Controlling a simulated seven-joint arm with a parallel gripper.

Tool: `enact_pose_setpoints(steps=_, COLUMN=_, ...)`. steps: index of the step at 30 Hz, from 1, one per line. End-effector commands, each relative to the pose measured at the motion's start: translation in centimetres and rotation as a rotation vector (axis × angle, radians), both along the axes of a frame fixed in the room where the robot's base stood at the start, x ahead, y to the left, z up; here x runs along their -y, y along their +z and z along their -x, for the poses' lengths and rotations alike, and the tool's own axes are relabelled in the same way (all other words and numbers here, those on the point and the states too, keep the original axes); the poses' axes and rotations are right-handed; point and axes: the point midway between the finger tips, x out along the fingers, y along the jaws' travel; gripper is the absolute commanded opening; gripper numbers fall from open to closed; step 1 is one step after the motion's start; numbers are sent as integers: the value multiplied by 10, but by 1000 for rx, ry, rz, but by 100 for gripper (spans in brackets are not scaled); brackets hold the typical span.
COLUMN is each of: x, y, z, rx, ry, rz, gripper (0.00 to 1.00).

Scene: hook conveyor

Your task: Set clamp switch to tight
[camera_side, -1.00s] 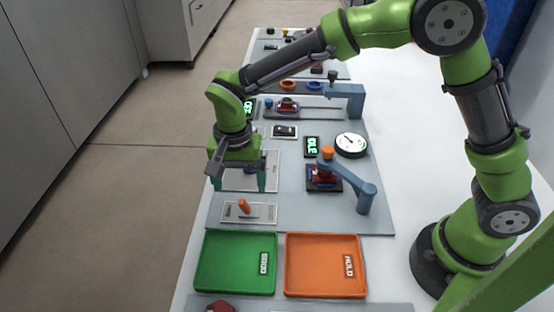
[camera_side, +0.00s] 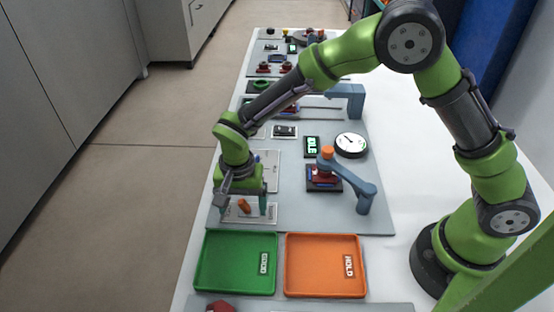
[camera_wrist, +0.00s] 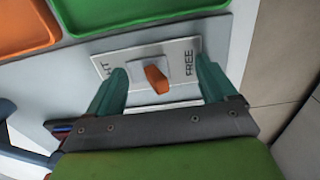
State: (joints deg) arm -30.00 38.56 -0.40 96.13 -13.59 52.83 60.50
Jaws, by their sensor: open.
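The clamp switch is an orange lever (camera_side: 243,206) on a pale plate (camera_side: 271,213). In the wrist view the lever (camera_wrist: 157,80) stands near the plate's middle. The plate (camera_wrist: 182,51) reads FREE at its right end, and a label ending in HT shows partly behind a finger at its left end. I cannot tell surely which end the lever leans to. My gripper (camera_wrist: 161,68) is open, with one teal finger on each side of the lever and visible gaps to it. In the side view my gripper (camera_side: 243,209) is low over the plate.
A green tray (camera_side: 203,265) and an orange tray (camera_side: 291,267) lie just in front of the switch panel. A blue-grey clamp arm (camera_side: 350,178) with an orange knob stands to the right. A display (camera_side: 312,146) reads IDLE, beside a round gauge (camera_side: 351,144).

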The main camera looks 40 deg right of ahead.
Motion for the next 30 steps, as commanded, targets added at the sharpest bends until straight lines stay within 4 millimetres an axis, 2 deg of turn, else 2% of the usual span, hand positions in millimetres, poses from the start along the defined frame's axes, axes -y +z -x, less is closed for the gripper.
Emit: enact_pose_setpoints(steps=30, x=17, y=0, z=16, rx=0, ry=0, rz=0, gripper=85)
